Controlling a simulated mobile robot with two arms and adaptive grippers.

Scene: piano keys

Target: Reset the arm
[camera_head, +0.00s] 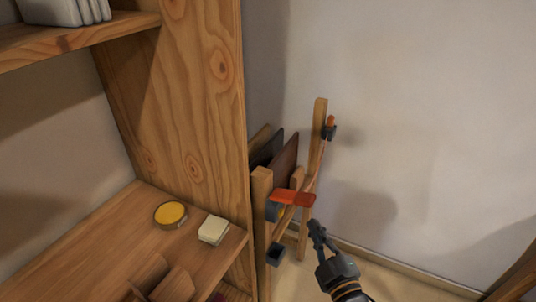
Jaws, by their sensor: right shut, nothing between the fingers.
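My right gripper (318,232) comes up from the bottom, right of centre. Its dark fingers are shut and hold nothing. It is in front of a narrow wooden rack, close to the rack's right leg in the picture; I cannot tell whether they touch. My left gripper is not in view.
The wooden rack (262,215) holds dark boards and has a red-orange piece (292,197) across its front. A wooden shelf unit (200,130) fills the left, with a round yellow-topped item (170,214) and a pale block (213,230) on it. The wall at right is bare.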

